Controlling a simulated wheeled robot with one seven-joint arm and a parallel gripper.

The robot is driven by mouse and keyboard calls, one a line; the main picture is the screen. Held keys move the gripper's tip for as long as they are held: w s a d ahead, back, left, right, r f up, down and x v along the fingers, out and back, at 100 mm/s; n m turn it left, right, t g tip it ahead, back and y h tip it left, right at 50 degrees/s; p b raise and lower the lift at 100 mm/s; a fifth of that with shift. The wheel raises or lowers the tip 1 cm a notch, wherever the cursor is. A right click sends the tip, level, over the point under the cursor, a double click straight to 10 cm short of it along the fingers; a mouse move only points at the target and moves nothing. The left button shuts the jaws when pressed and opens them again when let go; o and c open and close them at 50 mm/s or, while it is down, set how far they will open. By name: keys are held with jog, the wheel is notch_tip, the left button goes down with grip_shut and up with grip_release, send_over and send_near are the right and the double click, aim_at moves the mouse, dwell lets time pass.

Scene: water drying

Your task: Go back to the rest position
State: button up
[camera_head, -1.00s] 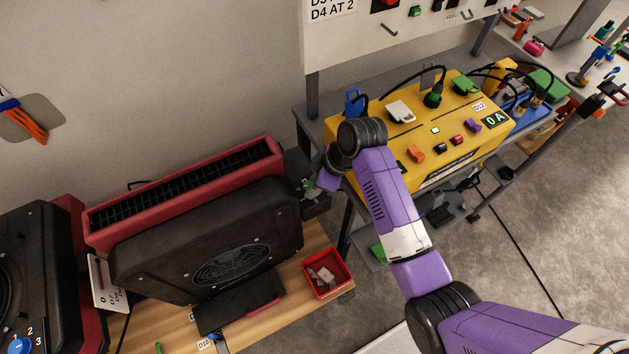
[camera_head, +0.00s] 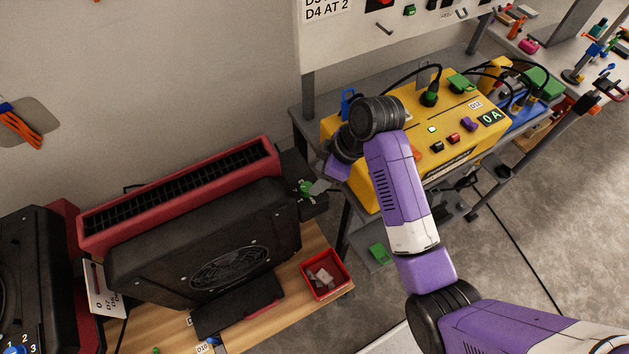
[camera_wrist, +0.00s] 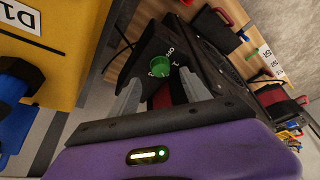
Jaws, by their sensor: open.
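My gripper (camera_wrist: 163,97) is open in the wrist view, its two grey fingers spread apart. Between and beyond the fingertips is a green knob (camera_wrist: 160,66) on a dark panel with markings. I cannot tell whether the fingers touch anything; nothing is seen held. In the head view, my gripper (camera_head: 318,187) is small and partly hidden behind my wrist, beside the right end of the black and red heater-like machine (camera_head: 200,240). The green knob (camera_head: 305,188) shows just left of it. My purple arm bends over the front of the yellow power box (camera_head: 450,120).
The yellow box carries plugs, cables and a "0 A" display on a grey table. A red bin (camera_head: 325,293) with small pieces stands on the wooden bench (camera_head: 265,322). A white board (camera_head: 385,50) rises behind. Grey floor (camera_head: 545,225) is open at the right.

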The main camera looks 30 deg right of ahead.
jog(key=shift+v, duration=0.85)
jog(key=w+d+r+m+t+h, duration=0.2)
jog(key=w+d+r+m+t, duration=0.1)
jog(key=w+r+m+t, duration=0.3)
jog(key=s+a+r+m+t+b, duration=0.1)
jog(key=s+a+t, duration=0.1)
jog(key=s, duration=1)
jog(key=s+a+r+m+t+h+b, duration=0.1)
jog(key=s, duration=1.2)
jog(key=s+a+m+t+b, duration=0.1)
jog(key=s+a+t, duration=0.1)
jog(key=s, duration=1.1)
jog(key=shift+a+r+t+b, duration=0.3)
jog(key=shift+r+b, duration=0.05)
jog(key=shift+r, duration=0.05)
